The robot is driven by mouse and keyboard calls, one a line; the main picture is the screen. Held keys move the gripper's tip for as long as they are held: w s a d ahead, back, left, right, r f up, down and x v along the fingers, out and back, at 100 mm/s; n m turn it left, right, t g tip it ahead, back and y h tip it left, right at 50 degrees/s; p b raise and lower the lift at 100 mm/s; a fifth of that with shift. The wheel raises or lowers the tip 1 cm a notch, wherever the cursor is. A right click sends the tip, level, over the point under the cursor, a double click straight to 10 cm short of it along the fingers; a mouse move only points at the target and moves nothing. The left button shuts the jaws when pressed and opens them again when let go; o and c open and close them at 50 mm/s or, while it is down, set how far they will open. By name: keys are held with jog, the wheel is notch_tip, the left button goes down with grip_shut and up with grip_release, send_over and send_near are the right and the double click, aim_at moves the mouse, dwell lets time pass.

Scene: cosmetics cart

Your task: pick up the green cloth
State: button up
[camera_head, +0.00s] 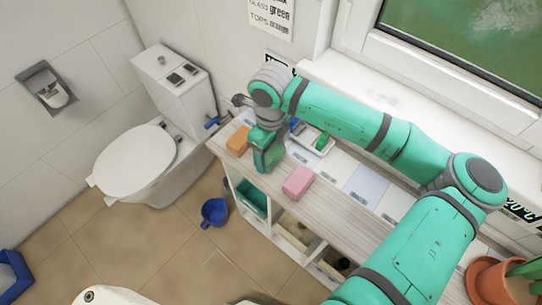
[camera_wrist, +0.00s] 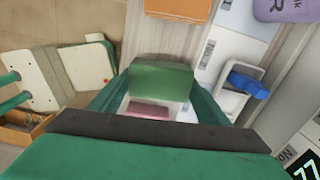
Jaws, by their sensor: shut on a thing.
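The green cloth (camera_wrist: 162,78) looks like a folded block in the wrist view. My gripper (camera_wrist: 160,92) is shut on it, with a finger along its left and right sides. In the head view my gripper (camera_head: 268,160) is over the left part of the cart top, between the orange block and the pink block. There the cloth is hard to tell apart from my green fingers. I cannot tell whether its underside touches the cart.
The orange block (camera_head: 238,140) and pink block (camera_head: 298,182) lie close on either side on the cart (camera_head: 345,228). A white tray (camera_head: 312,138) with blue and green things stands behind, near the window sill. A green bin (camera_head: 251,199) is below. A blue pail (camera_head: 214,212) stands on the floor.

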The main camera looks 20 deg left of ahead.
jog(key=s+a+r, duration=0.1)
jog(key=s+r, duration=0.8)
jog(key=s, duration=0.4)
jog(key=shift+s+a+r, duration=0.35)
jog(key=shift+s+r, duration=0.05)
